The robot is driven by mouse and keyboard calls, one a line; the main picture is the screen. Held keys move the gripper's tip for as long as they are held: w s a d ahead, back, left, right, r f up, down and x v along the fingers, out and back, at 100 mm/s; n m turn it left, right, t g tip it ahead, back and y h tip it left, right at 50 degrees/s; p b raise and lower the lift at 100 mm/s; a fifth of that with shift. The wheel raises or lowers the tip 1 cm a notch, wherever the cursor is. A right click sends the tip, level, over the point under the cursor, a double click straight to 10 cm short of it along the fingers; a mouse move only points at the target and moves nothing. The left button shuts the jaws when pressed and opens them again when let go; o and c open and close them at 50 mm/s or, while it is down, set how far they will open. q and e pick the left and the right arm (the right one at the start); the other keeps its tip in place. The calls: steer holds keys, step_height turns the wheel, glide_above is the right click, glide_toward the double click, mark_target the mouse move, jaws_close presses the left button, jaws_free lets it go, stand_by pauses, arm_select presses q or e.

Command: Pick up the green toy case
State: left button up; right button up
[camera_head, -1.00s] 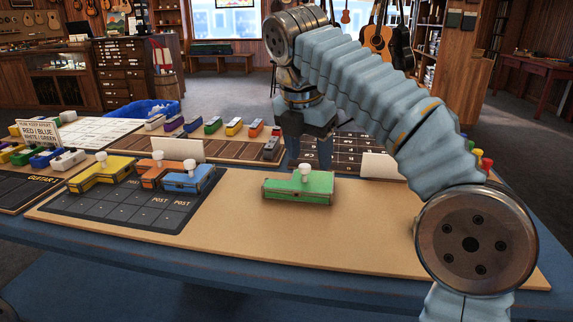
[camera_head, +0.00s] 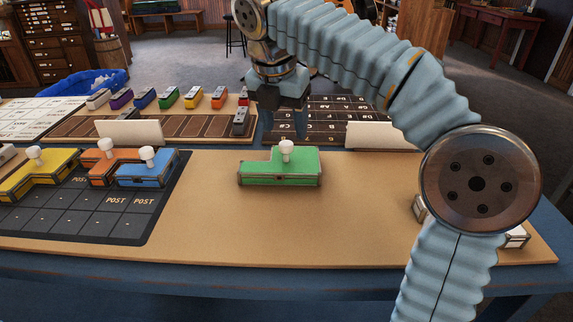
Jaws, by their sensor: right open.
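The green toy case (camera_head: 282,168) lies on the tan board (camera_head: 300,225) near the middle of the table. It has a stepped block shape with a white knob on top. My right gripper (camera_head: 284,128) hangs from my right arm just behind and above the case, with its fingers pointing down. It is open, and I see nothing between its fingers. It looks apart from the case, though the exact gap is hard to judge. My right arm hides part of the table on the right. My left gripper is not in view.
Yellow (camera_head: 38,178), orange (camera_head: 106,166) and blue (camera_head: 150,168) cases sit on a dark grid mat (camera_head: 95,218) at left. Small coloured blocks line a wooden rack behind. A white card (camera_head: 130,133) stands there. The board in front of the green case is clear.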

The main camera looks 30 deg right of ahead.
mark_target(286, 143)
steer(key=x, duration=0.6)
steer(key=shift+a, duration=0.1)
steer(key=shift+c, duration=0.2)
jaws_close()
